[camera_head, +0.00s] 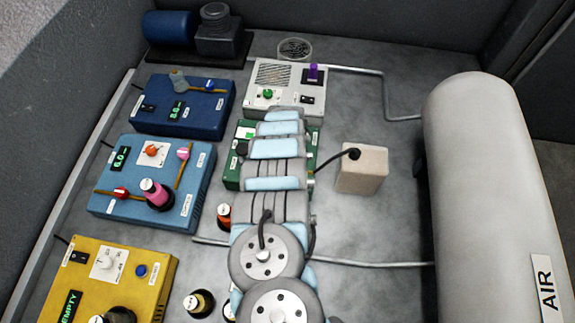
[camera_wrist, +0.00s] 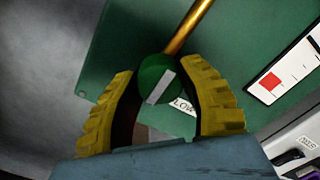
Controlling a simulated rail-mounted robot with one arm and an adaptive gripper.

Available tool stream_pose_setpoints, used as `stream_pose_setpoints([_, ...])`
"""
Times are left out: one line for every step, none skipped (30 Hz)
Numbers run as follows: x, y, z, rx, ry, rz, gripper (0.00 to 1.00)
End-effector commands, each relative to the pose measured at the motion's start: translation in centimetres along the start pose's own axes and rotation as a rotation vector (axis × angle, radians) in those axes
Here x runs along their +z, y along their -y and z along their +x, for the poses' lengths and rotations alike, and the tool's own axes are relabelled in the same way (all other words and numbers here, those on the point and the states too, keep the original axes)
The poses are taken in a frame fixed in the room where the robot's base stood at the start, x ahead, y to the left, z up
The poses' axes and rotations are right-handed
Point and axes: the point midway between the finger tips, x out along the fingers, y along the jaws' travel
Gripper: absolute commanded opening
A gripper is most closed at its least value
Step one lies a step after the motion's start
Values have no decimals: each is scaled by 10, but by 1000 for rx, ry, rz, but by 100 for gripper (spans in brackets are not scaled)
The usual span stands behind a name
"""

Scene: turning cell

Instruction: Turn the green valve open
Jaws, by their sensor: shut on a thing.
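The green valve (camera_wrist: 158,80) is a round green knob with a pale grey bar across its face, set diagonally in the wrist view. It sits on a green panel (camera_wrist: 240,50) at the end of a brass pipe (camera_wrist: 190,27). The yellow ridged fingers of my gripper (camera_wrist: 158,72) are on either side of the knob, shut on it. A white label, partly covered, shows beside the knob. In the head view the green unit (camera_head: 231,172) is mostly hidden under my arm, and the valve and fingertips cannot be made out.
A white unit (camera_head: 262,102) with a green knob and purple lever stands behind the green unit. Blue units (camera_head: 140,185) and a yellow unit (camera_head: 130,262) are at the left. A beige box (camera_head: 362,172) and the large AIR tank (camera_head: 485,170) are at the right.

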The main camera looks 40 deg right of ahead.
Motion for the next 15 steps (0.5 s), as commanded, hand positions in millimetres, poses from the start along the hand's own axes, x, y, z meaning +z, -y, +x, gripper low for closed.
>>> stream_pose_setpoints([1,0,3,1,0,13,4])
stream_pose_setpoints([1,0,3,1,0,20,4])
stream_pose_setpoints([1,0,2,1,0,29,4])
stream_pose_setpoints([1,0,2,1,0,35,4])
stream_pose_setpoints([1,0,2,1,0,40,4])
stream_pose_setpoints([1,0,2,1,1,46,4])
stream_pose_setpoints([1,0,2,1,1,49,4])
stream_pose_setpoints([1,0,2,1,1,51,4])
stream_pose_setpoints([1,0,2,1,1,53,4])
stream_pose_setpoints([1,0,2,1,1,54,4])
stream_pose_setpoints([1,0,2,1,1,55,4])
stream_pose_setpoints([1,0,2,1,1,56,4])
stream_pose_setpoints([1,0,2,1,1,56,4])
stream_pose_setpoints([1,0,2,1,1,56,4])
stream_pose_setpoints([1,0,2,0,1,55,4])
